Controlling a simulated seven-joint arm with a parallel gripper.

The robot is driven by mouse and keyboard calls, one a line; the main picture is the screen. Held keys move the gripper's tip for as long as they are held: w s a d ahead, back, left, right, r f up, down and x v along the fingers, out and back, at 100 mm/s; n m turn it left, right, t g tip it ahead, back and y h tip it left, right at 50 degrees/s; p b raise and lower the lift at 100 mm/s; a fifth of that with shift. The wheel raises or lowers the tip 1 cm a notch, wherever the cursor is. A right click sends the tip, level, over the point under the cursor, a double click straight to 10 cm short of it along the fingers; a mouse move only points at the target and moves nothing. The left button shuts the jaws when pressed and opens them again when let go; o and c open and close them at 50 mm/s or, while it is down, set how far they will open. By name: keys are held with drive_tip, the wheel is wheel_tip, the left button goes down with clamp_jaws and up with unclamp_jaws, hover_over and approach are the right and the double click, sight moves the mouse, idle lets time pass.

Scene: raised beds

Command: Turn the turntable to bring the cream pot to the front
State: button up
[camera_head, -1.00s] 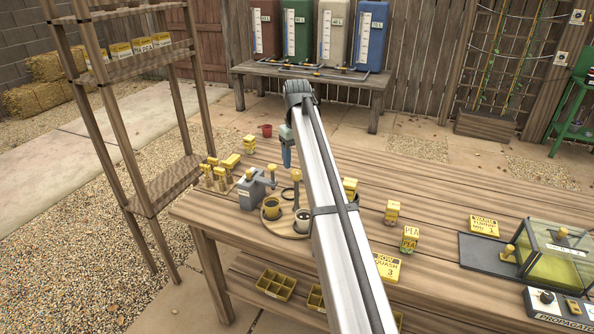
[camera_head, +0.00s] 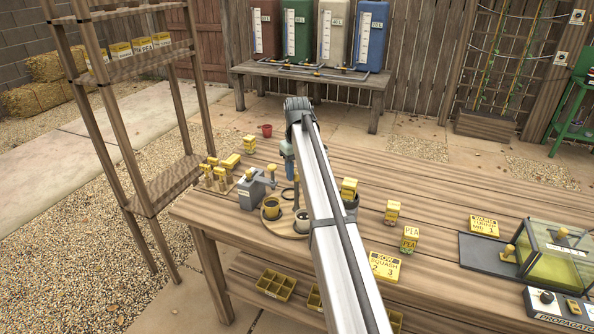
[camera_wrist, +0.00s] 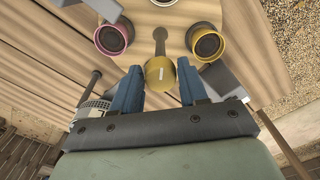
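The round wooden turntable (camera_head: 284,227) sits on the bench, partly behind my arm in the head view. A yellow pot (camera_head: 271,207) stands at its left, and a pale, cream-looking pot (camera_head: 302,219) at its front. In the wrist view, the yellow pot (camera_wrist: 205,43) is right, a pink-rimmed pot (camera_wrist: 113,38) left, and a pale pot (camera_wrist: 165,2) is cut off at the top. A yellow knob (camera_wrist: 160,73) on a dark stem shows between the two blue fingers of my gripper (camera_wrist: 159,80). The fingers are apart; whether they touch the knob is unclear.
A grey device (camera_head: 251,191) with a yellow knob stands left of the turntable. A seed block (camera_head: 392,211) and a glass-sided propagator (camera_head: 553,252) stand to the right. A red cup (camera_head: 267,130) is at the back.

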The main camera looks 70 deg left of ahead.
drive_tip(key=c, duration=0.6)
drive_tip(key=shift+c, duration=0.2)
drive_tip(key=m, duration=0.3)
drive_tip(key=shift+m, duration=0.4)
drive_tip(key=shift+s+m, duration=0.1)
drive_tip(key=shift+m, duration=1.6)
drive_tip(key=o, duration=1)
drive_tip(key=shift+o, duration=0.2)
